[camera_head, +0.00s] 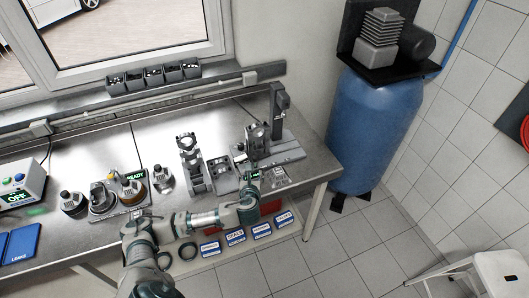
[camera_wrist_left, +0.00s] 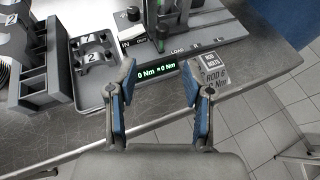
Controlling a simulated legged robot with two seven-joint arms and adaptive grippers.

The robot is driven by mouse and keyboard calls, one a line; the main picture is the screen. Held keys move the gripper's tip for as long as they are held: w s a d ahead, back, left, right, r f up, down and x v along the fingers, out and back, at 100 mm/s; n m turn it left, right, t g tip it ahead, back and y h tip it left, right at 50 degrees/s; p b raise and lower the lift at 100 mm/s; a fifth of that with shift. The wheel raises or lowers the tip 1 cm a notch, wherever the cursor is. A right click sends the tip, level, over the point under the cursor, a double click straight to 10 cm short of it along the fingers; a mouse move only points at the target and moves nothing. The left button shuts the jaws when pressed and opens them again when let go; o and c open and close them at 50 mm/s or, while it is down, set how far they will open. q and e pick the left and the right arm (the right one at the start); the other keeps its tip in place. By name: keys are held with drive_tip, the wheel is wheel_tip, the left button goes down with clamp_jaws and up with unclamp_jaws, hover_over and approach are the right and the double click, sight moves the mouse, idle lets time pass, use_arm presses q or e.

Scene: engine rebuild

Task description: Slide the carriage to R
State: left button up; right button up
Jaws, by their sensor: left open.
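The carriage fixture (camera_head: 257,137) is a grey upright block on a flat base (camera_head: 287,150) near the bench's right end, beside a dark column (camera_head: 279,108). In the head view the left gripper (camera_head: 254,180) is just in front of this station. My right gripper is not visible.
A tray with numbered caps (camera_wrist_left: 92,65) and a grey rack (camera_head: 190,160) stand left of the station. A printed card (camera_wrist_left: 211,68) lies at its front right. The bench edge is close below. A blue tank (camera_head: 372,130) stands right of the bench.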

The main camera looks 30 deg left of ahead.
sight(255, 158)
use_arm(q)
drive_tip(key=x, duration=1.6)
drive_tip(key=shift+f+b, duration=0.2)
drive_tip(key=shift+b, duration=0.1)
drive_tip(key=shift+d, duration=0.2)
drive_tip(key=shift+s+d+r, duration=0.1)
clamp_jaws()
